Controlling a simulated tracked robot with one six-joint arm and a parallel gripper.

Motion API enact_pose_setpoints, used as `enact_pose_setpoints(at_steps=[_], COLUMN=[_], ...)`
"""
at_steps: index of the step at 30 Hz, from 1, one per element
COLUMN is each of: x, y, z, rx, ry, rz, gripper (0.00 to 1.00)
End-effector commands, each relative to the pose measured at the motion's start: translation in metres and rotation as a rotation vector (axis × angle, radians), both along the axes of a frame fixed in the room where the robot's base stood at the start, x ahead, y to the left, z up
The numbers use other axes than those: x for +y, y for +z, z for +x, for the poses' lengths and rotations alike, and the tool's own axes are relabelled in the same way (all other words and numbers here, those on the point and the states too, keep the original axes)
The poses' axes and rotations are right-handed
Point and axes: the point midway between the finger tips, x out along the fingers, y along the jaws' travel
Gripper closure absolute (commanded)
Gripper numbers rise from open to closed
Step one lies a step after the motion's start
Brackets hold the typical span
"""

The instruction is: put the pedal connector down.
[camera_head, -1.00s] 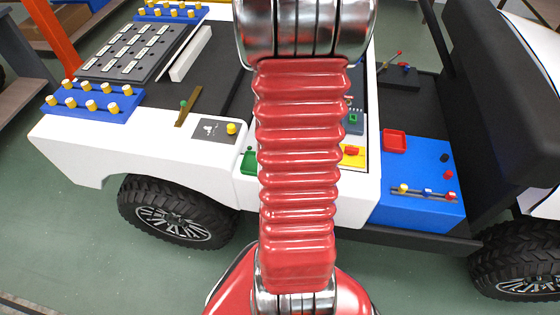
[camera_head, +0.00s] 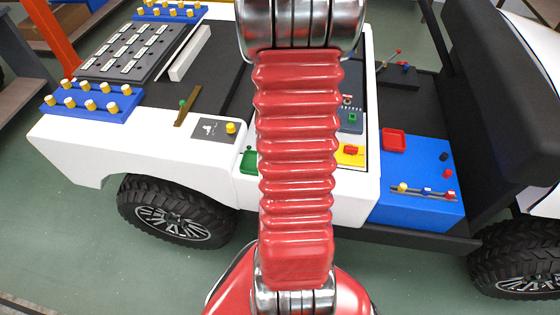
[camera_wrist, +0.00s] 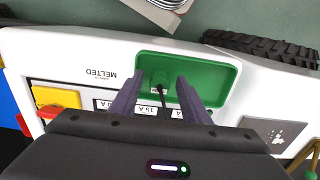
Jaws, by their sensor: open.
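My gripper (camera_wrist: 158,98) is open in the wrist view, with its two dark fingers apart over a green tray (camera_wrist: 215,82). A small black piece with a thin dark stem (camera_wrist: 160,78) sits in the tray between the fingers, with gaps on both sides. It may be the pedal connector, but I cannot tell for sure. In the head view the green tray (camera_head: 247,167) is partly hidden by my red arm, and my gripper is out of sight.
The tray is set in the white cart body (camera_head: 130,150). Beside it are a yellow panel with a red part (camera_head: 351,150) and a grey plate with a yellow knob (camera_head: 231,128). A blue panel (camera_head: 420,205) with a red tray (camera_head: 393,140) lies to the right.

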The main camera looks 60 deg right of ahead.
Motion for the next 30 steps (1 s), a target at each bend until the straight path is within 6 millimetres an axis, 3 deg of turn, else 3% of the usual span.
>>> enact_pose_setpoints(at_steps=[11,30], x=[-0.001,0.0], y=[0.015,0.107], z=[0.001,0.001], rx=[-0.002,-0.002], ry=[0.0,0.001], rz=[-0.002,-0.003], gripper=[0.58,0.58])
